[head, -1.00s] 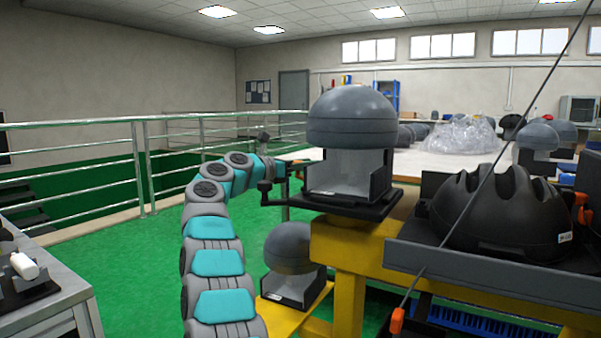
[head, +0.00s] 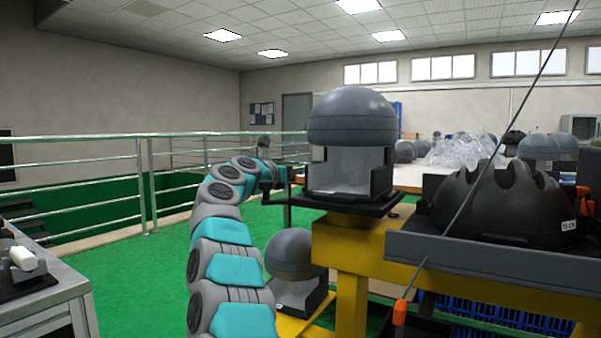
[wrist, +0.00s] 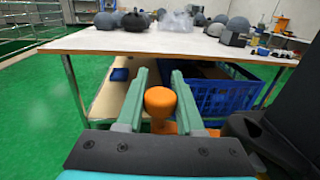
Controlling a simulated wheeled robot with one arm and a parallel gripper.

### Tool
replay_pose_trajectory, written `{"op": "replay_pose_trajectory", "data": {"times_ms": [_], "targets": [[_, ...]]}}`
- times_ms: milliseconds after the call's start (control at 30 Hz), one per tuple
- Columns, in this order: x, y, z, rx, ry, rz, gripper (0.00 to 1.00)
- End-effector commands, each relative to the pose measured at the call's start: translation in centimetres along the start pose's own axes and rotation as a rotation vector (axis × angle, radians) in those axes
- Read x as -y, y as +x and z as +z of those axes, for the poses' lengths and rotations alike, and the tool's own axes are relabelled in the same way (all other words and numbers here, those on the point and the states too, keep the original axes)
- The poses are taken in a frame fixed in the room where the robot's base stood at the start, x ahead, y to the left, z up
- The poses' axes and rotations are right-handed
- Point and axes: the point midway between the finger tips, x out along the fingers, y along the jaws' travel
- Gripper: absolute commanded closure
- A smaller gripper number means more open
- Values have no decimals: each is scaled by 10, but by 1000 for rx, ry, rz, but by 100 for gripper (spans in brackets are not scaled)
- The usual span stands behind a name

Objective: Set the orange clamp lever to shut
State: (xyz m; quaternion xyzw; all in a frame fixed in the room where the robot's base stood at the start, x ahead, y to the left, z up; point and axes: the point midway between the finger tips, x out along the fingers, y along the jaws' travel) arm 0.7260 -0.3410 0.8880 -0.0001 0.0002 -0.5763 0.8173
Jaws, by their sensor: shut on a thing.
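The orange clamp lever (wrist: 160,101) shows in the wrist view as a rounded orange knob on an orange stem. It sits between the two green fingers of my gripper (wrist: 159,80), which are shut on it. In the head view my gripper (head: 283,174) is at the left side of the black base plate (head: 352,204) under a grey dome (head: 352,117). The lever is mostly hidden there, and its angle cannot be told.
A yellow frame (head: 350,245) carries the dome fixture. A black ridged shell (head: 505,205) sits on a grey shelf at right. In the wrist view a white table (wrist: 190,44) and a blue crate (wrist: 222,97) lie beyond. Railings (head: 100,165) stand at left.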

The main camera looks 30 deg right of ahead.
Motion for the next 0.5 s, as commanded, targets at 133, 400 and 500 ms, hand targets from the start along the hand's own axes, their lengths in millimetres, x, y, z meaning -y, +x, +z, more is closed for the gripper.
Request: {"op": "replay_pose_trajectory", "data": {"times_ms": [133,400,500], "targets": [[-1,-1,2,3,1,2,100],[0,0,1,2,0,1,39],[0,0,1,1,0,0,34]]}}
